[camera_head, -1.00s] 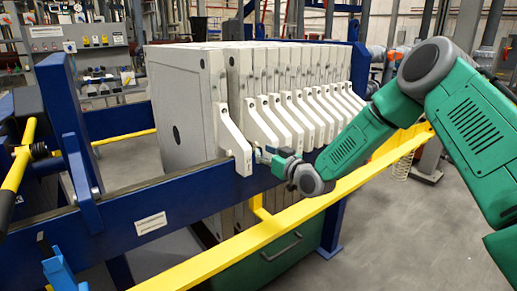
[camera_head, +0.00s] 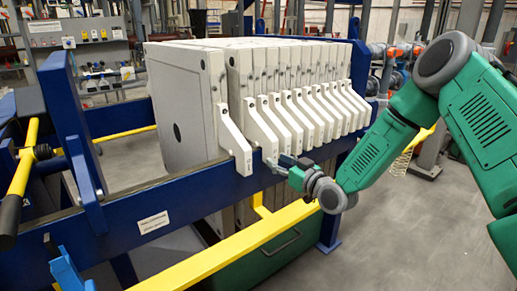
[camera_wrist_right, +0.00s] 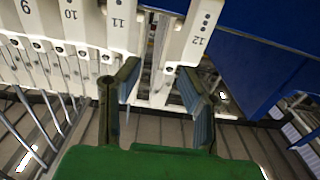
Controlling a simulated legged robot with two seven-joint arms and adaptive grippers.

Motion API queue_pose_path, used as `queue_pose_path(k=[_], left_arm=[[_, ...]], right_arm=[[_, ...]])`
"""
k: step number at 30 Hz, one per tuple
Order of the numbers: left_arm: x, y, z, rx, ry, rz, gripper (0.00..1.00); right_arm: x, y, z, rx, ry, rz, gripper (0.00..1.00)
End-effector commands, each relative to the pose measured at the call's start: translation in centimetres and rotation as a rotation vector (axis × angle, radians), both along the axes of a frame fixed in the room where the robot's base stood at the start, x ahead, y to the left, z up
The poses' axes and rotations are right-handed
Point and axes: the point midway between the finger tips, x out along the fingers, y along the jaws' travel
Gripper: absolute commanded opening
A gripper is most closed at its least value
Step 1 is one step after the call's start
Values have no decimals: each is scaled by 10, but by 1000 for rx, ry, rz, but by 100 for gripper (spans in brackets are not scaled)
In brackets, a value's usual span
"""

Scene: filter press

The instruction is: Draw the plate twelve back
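Plate twelve, a pale plate with the number 12 on its slanted handle (camera_wrist_right: 200,35), stands at the end of the row in the right wrist view, a gap apart from plate eleven (camera_wrist_right: 118,25). In the head view the nearest plate (camera_head: 180,105) and its handle (camera_head: 235,145) stand apart from the others. My right gripper (camera_wrist_right: 158,75) is open and empty. In the wrist view the handle's lower end shows between its fingers; I cannot tell whether they touch it. In the head view the gripper (camera_head: 272,162) is right of the nearest handle. My left gripper is not in view.
Several more plates (camera_head: 300,65) stand packed behind. A blue side beam (camera_head: 190,200) runs below the handles, with a yellow rail (camera_head: 225,255) in front. A yellow lever (camera_head: 20,170) is at left. The floor at right (camera_head: 400,235) is clear.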

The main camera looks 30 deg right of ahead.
Motion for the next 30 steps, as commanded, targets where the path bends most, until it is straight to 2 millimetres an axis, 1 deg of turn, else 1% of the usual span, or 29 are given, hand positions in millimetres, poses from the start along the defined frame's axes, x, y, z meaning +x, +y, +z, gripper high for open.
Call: queue_pose_path(k=[21,27,30], left_arm=[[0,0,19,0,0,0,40],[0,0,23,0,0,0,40],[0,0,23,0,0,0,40]], right_arm=[[-51,-4,1,1,2,0,34],[-61,-4,1,0,1,-1,34],[-63,-5,0,0,1,-1,34]])
